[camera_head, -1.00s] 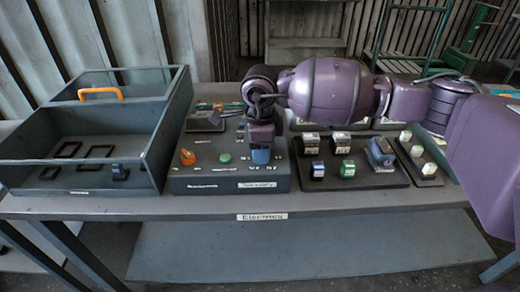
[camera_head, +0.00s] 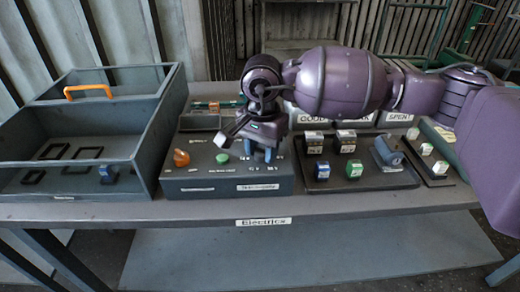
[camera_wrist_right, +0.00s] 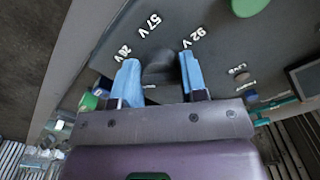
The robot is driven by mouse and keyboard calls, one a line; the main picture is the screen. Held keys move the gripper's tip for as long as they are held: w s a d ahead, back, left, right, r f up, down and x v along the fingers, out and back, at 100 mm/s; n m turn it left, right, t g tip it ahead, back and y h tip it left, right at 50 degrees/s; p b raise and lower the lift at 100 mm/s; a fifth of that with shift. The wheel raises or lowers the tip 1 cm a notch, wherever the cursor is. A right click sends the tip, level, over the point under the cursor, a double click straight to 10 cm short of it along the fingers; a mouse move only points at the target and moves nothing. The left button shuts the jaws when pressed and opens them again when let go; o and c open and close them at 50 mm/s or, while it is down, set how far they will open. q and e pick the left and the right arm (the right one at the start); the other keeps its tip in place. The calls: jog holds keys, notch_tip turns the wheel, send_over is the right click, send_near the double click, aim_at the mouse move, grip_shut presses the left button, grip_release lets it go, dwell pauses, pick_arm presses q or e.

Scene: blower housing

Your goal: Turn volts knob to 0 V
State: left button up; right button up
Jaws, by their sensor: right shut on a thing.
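The power supply box (camera_head: 225,189) stands in the middle of the bench, with an orange knob (camera_head: 181,158) and a green button (camera_head: 222,158) on its top. My right gripper (camera_head: 262,152) points down at the right part of this top and hides the volts knob in the head view. In the right wrist view the dark volts knob (camera_wrist_right: 159,66) sits between the blue fingertips of my right gripper (camera_wrist_right: 158,80), which is shut on it. The knob's pointer is not clear. My left gripper is out of view.
At left is a grey open bin (camera_head: 150,145) with an orange handle (camera_head: 88,91). Right of the box, a dark tray (camera_head: 345,183) holds several small blocks and a blue-grey motor-like part (camera_head: 388,153). A narrower tray (camera_head: 437,178) lies farther right.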

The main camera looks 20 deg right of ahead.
jog(key=n+b, duration=0.1)
jog(key=n, duration=0.2)
jog(key=shift+f+n, duration=0.1)
jog(key=shift+n, duration=0.2)
jog(key=shift+d+n+b, duration=0.1)
jog(key=shift+n+b, duration=0.55)
jog(key=shift+n, duration=0.95)
jog(key=shift+r+b, duration=0.2)
jog(key=shift+b, duration=0.1)
jog(key=o, duration=0.9)
jog(key=shift+r, duration=0.1)
